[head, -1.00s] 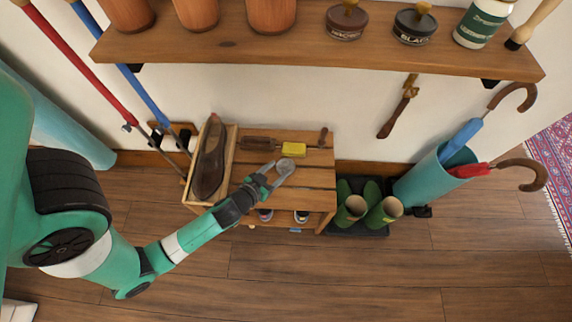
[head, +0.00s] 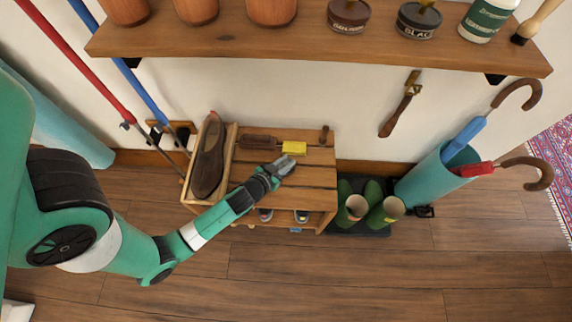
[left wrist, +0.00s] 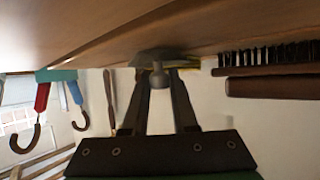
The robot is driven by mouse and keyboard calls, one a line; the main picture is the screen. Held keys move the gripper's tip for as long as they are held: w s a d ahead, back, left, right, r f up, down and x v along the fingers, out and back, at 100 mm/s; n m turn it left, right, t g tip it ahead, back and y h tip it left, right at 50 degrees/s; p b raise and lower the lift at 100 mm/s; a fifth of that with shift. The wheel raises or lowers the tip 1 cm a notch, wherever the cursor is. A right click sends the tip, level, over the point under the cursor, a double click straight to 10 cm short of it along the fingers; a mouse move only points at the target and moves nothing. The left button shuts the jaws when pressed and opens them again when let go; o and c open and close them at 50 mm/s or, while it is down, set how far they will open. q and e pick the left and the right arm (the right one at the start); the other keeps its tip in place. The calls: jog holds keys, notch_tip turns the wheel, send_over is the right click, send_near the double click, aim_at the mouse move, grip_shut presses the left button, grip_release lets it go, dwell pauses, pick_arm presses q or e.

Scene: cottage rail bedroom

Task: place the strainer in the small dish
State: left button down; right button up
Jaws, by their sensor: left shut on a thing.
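My left gripper (head: 285,165) is over the slatted wooden bench, just in front of a yellow block (head: 294,148). In the left wrist view, the fingers (left wrist: 163,92) are closed around a small grey rounded thing (left wrist: 157,77), close to the bench top. It is mostly hidden by the fingers, and I cannot tell whether it is the strainer. I can make out no clear strainer or small dish in either view. My right gripper is not in view.
The bench (head: 310,185) also holds a brush (head: 259,141) and a brown shoe (head: 208,160) in a wooden tray at its left. Green boots (head: 384,211) and an umbrella stand (head: 430,180) are to the right. A shelf (head: 300,38) overhangs the back.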

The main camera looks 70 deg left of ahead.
aim_at(286, 162)
pick_arm(q)
jog(key=shift+r, duration=0.1)
dwell(0.4)
jog(key=shift+r+p, duration=0.25)
jog(key=shift+p, duration=0.1)
notch_tip(286, 162, up, 2)
jog(key=shift+r+p, duration=0.25)
jog(key=shift+p, duration=0.75)
jog(key=w+r+p+v, duration=0.1)
jog(key=p+v, duration=0.3)
jog(key=v, duration=0.4)
jog(key=w+d+r+p+v, duration=0.1)
jog(key=p+v, duration=0.3)
jog(key=v, duration=0.4)
jog(key=shift+d+r, duration=0.3)
jog(key=shift+r, duration=0.2)
jog(key=shift+s+f, duration=0.1)
jog(key=shift+s, duration=0.05)
